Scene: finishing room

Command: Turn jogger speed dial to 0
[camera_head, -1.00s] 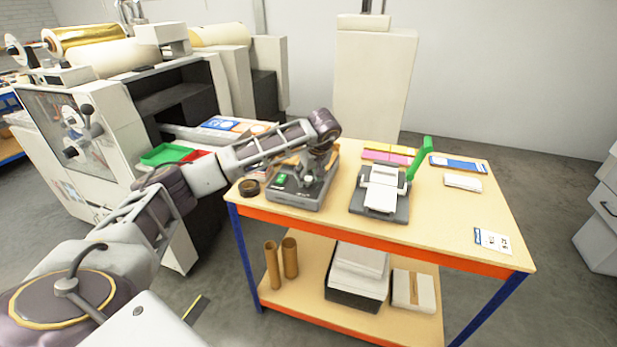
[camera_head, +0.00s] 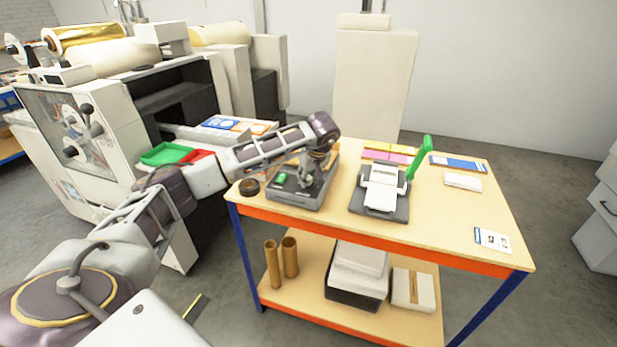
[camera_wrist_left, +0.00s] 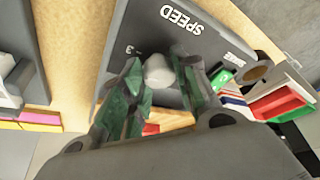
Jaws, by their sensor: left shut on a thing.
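The jogger (camera_head: 292,200) is a dark grey machine at the left end of the worktable. In the left wrist view its grey panel (camera_wrist_left: 193,50) shows the word SPEED, a mark "3" and a green switch (camera_wrist_left: 222,79). The speed dial (camera_wrist_left: 157,74) is a light grey round knob. My left gripper (camera_head: 305,181) is over the jogger's panel. In the left wrist view its green-padded fingers (camera_wrist_left: 160,88) are shut on the dial from both sides. The dial's pointer and exact setting are hidden. My right gripper is not in view.
A grey device with a green lever (camera_head: 419,158) stands to the right on the worktable (camera_head: 440,225). A brown tape roll (camera_head: 249,187) lies at the table's left corner. Green (camera_head: 165,154) and red trays sit behind on the left. The table's front right is mostly clear.

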